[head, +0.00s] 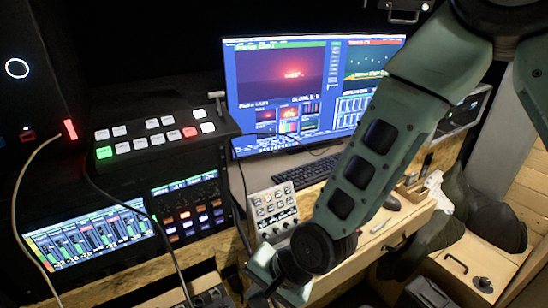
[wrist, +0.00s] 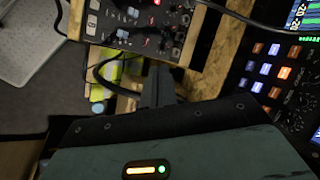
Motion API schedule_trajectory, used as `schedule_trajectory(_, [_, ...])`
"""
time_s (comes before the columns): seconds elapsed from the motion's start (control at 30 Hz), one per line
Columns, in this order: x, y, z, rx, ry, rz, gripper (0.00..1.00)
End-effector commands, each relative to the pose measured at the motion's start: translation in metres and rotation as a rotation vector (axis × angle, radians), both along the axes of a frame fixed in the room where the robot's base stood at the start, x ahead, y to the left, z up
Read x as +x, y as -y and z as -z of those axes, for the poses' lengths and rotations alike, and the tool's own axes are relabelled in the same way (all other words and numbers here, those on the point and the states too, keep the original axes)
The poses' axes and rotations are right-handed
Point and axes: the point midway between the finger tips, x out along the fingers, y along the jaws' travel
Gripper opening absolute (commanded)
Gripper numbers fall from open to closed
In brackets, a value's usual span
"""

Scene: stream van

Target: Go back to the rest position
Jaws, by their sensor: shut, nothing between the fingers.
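My green arm reaches down from the upper right across the head view, in front of the desk and the monitor. My gripper (head: 262,299) is at the bottom edge of the head view, in front of the small grey button panel, and its tip is partly cut off. In the wrist view my gripper (wrist: 158,78) shows its dark fingers together, with nothing held. It points toward a wooden edge beside a panel of knobs (wrist: 150,22).
A switcher with lit buttons (head: 160,137) and audio screens (head: 90,240) stand at left. A monitor (head: 290,85), keyboard (head: 305,172) and mouse (head: 392,203) are on the desk. Cables (head: 130,205) hang at left. A dark seat or bag (head: 490,220) is at right.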

Motion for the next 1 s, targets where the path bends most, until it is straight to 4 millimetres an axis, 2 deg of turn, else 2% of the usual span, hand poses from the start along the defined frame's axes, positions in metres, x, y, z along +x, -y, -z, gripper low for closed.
schedule_trajectory(0.03, [-0.002,0.013,-0.018,-0.052,0.050,-0.085,0.00])
schedule_trajectory(0.3, [-0.035,0.090,-0.089,-0.326,0.196,-0.559,0.00])
schedule_trajectory(0.43, [-0.059,0.127,-0.119,-0.419,0.221,-0.766,0.00])
schedule_trajectory(0.6, [-0.088,0.162,-0.145,-0.481,0.221,-0.964,0.00])
schedule_trajectory(0.77, [-0.101,0.176,-0.154,-0.498,0.214,-1.049,0.00])
schedule_trajectory(1.0, [-0.103,0.178,-0.155,-0.499,0.213,-1.061,0.00])
